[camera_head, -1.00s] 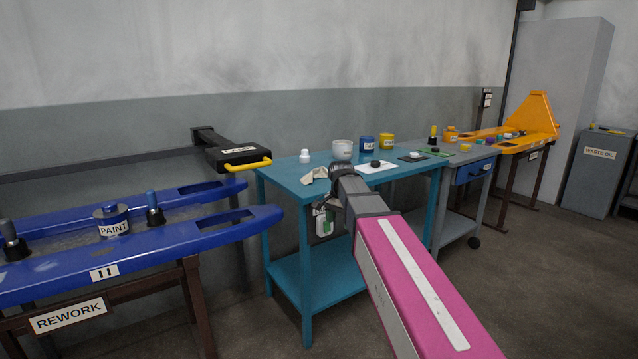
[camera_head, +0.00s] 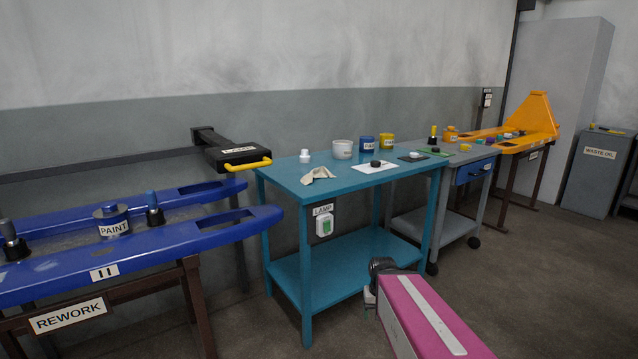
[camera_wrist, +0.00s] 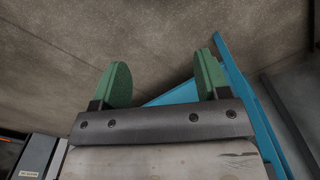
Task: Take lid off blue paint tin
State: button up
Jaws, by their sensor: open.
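A blue tin with a pale label (camera_head: 366,144) stands upright near the back of the teal table (camera_head: 285,182), between a white tin (camera_head: 342,149) and a yellow tin (camera_head: 386,142). Another tin, labelled PAINT (camera_head: 113,228), stands on the blue bench at left; it has a dark blue top with a knob. I cannot tell whether the table tins have lids on. My gripper (camera_wrist: 163,80) is open and empty in the wrist view, with green fingers apart above the floor. In the head view my wrist is low, in front of the teal table, away from the tins.
The blue bench (camera_head: 40,270) has dark-based pegs beside the PAINT tin. A grey cart (camera_head: 462,157) and yellow bench stand right.

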aim_at(112, 209)
jog(key=u, duration=1.85)
jog(key=i+j+z, duration=0.2)
jog(key=j, duration=0.25)
jog(key=j+z, duration=0.15)
jog(key=j, duration=0.3)
